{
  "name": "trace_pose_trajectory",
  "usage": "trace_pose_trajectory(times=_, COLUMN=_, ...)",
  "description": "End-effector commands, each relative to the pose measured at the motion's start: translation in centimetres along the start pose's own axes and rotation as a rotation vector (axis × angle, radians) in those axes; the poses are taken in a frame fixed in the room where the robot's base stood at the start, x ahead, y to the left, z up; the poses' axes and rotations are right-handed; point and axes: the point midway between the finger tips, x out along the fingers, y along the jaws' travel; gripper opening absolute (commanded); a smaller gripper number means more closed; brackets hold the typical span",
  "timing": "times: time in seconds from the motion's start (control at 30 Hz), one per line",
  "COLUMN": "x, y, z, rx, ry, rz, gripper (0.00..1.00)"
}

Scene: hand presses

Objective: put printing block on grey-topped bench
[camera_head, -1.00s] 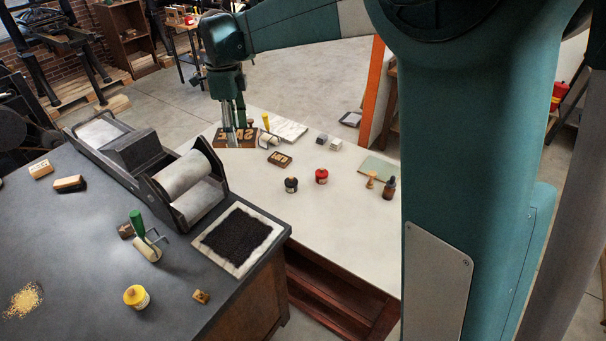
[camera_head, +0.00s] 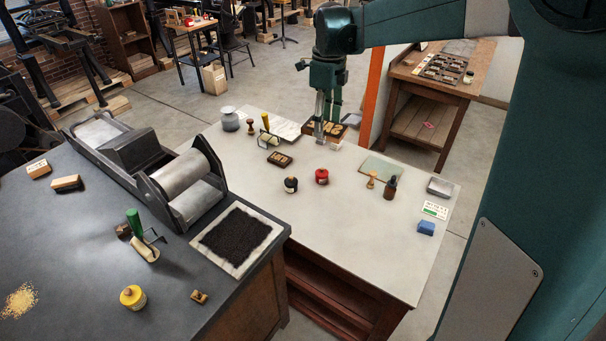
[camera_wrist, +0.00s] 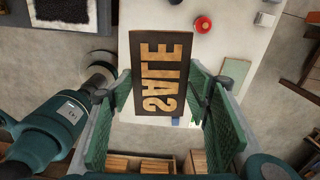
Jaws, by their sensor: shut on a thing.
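The printing block (camera_head: 330,130) is a dark brown plate with raised wooden letters. It also shows in the wrist view (camera_wrist: 140,40), where its mirrored letters read SALE. My gripper (camera_head: 325,120) is shut on it. In the wrist view, green pads of my gripper (camera_wrist: 160,88) flank the block. The block hangs over the back right part of the white-topped table; the gap below is hard to judge. The grey-topped bench (camera_head: 80,260) is the dark bench at the left front of the head view, well away from the block.
On the bench, a roller press (camera_head: 181,176), inked slab (camera_head: 240,237), green-handled brayer (camera_head: 145,246) and yellow jar (camera_head: 133,298) stand around bare grey space. The white-topped table (camera_head: 370,245) bears a small letter block (camera_head: 280,159), black jar (camera_head: 291,184) and red jar (camera_head: 322,176).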

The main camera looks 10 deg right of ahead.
Motion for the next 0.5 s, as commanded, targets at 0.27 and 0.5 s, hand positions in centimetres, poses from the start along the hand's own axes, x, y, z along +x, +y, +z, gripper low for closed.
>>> trace_pose_trajectory(times=0.27, x=0.2, y=-2.0, z=-4.7, rx=0.091, ry=0.000, rz=0.000, gripper=0.34)
trace_pose_trajectory(times=0.5, x=2.6, y=-2.5, z=-5.9, rx=0.115, ry=0.000, rz=0.000, gripper=0.34)
